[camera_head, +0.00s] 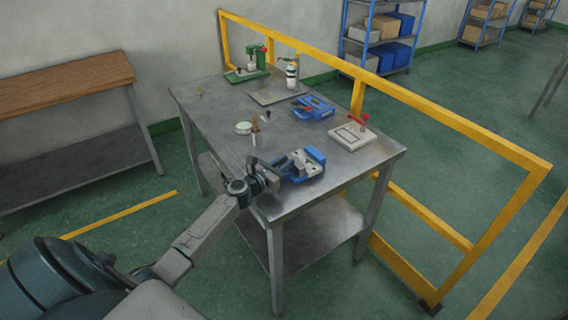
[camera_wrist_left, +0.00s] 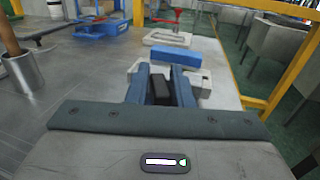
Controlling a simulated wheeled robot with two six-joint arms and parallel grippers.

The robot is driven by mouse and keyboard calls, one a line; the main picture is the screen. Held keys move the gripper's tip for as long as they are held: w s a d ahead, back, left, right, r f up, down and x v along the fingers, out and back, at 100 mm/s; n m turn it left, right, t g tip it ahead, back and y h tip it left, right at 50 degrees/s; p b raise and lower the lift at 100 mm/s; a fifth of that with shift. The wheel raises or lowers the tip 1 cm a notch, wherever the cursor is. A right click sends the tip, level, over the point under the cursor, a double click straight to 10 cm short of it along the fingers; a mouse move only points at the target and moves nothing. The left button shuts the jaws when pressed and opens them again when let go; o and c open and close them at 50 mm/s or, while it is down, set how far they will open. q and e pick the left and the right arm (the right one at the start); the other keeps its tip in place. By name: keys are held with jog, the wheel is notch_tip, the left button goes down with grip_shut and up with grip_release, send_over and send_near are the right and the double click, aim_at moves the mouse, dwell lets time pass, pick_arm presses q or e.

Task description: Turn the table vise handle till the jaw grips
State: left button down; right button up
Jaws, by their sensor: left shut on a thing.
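The table vise (camera_head: 311,160), blue with grey jaw blocks, sits near the front corner of the steel table. Its blue and pale parts also show in the left wrist view (camera_wrist_left: 178,54). My left gripper (camera_head: 269,181) is at the near left end of the vise. In the left wrist view its two dark blue fingers (camera_wrist_left: 160,88) are close on either side of a small black part, taken to be the vise handle (camera_wrist_left: 159,92). The fingers and wrist mostly hide the handle in the head view. I cannot tell whether the jaw touches anything. My right gripper is not in view.
A yellow rail (camera_head: 430,112) runs behind.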

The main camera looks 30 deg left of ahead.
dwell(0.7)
pick_arm(q)
jog(key=c, duration=1.4)
grip_release()
jog(key=shift+s, duration=0.1)
jog(key=s+b, duration=0.2)
jog(key=s, duration=0.1)
jog(key=s+a+b, duration=0.1)
jog(key=s+b, duration=0.1)
jog(key=s, duration=0.1)
jog(key=s+b, duration=0.1)
jog(key=s, duration=0.2)
jog(key=shift+s+a+f+b, duration=0.2)
jog(key=shift+a+f+b, duration=0.1)
jog(key=shift+a+b, duration=0.1)
jog(key=shift+s+r+b, duration=0.1)
jog(key=shift+s+b, duration=0.3)
jog(key=shift+b, duration=0.05)
jog(key=shift+s+r, duration=0.15)
